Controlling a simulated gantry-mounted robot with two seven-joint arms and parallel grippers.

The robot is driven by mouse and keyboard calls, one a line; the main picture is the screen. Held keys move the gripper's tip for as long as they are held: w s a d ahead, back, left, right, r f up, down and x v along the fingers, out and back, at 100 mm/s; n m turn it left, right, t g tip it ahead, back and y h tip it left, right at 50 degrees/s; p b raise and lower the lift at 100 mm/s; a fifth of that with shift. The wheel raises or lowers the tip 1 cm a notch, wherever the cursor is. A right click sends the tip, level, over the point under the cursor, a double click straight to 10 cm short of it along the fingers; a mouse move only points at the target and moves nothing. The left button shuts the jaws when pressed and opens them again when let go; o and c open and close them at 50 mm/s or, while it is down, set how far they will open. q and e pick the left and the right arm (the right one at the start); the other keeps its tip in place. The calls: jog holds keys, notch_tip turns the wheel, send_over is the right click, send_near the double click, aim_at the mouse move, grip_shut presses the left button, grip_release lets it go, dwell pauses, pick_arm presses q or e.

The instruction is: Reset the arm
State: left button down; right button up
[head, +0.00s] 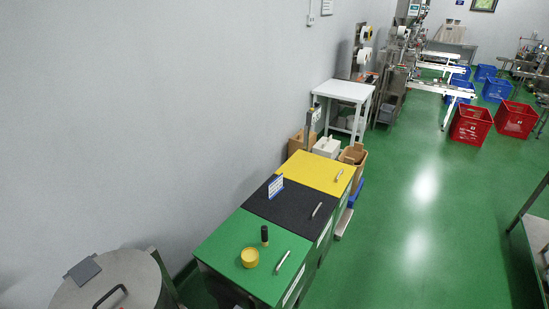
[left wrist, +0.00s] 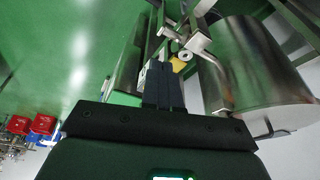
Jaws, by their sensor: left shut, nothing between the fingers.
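My left gripper (left wrist: 163,85) shows in the left wrist view with its two dark fingers shut together and nothing between them. It points past a metal drum (left wrist: 250,75), and the fingers are apart from it. No gripper shows in the head view, and my right gripper is in neither view.
Green (head: 235,235), black (head: 270,210) and yellow (head: 310,167) bin lids stand in a row along the wall. A yellow round container (head: 250,257) and a dark bottle (head: 264,235) sit on the green lid. Red crates (head: 470,125) stand farther back.

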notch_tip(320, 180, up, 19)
jog(key=p, duration=1.7)
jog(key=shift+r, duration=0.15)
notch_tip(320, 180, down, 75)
jog(key=b, duration=7.5)
